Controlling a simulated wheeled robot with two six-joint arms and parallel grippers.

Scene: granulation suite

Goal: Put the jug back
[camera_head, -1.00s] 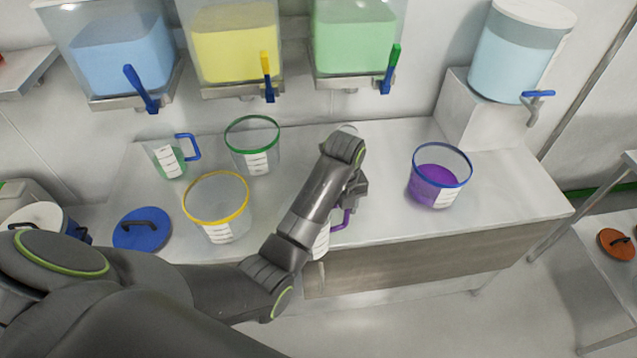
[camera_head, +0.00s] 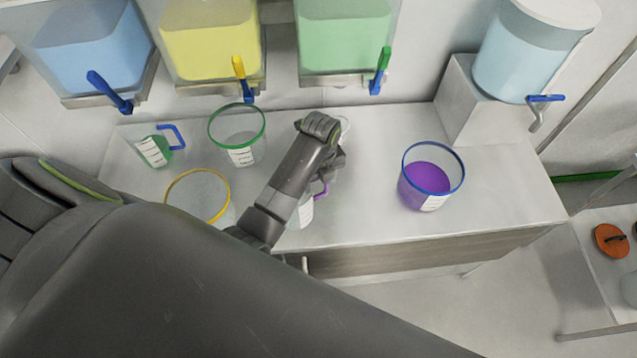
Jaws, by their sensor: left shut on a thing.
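My left gripper (camera_head: 327,158) reaches over the counter, pointing away from me, and is shut on a clear jug with a purple handle (camera_head: 322,189). The jug's body (camera_head: 304,214) is mostly hidden under my left arm; a white label strip shows on it. I cannot tell whether the jug touches the counter. A second clear jug (camera_head: 155,151), with a blue handle and a green band, stands at the left of the counter. My right gripper is not in view.
On the counter (camera_head: 375,215) stand a green-rimmed pail (camera_head: 238,130), a yellow-rimmed pail (camera_head: 197,190) and a blue-rimmed pail of purple liquid (camera_head: 430,180). Tanks with taps hang behind; a round tank (camera_head: 520,60) sits on a block at right. Counter between my gripper and the purple pail is clear.

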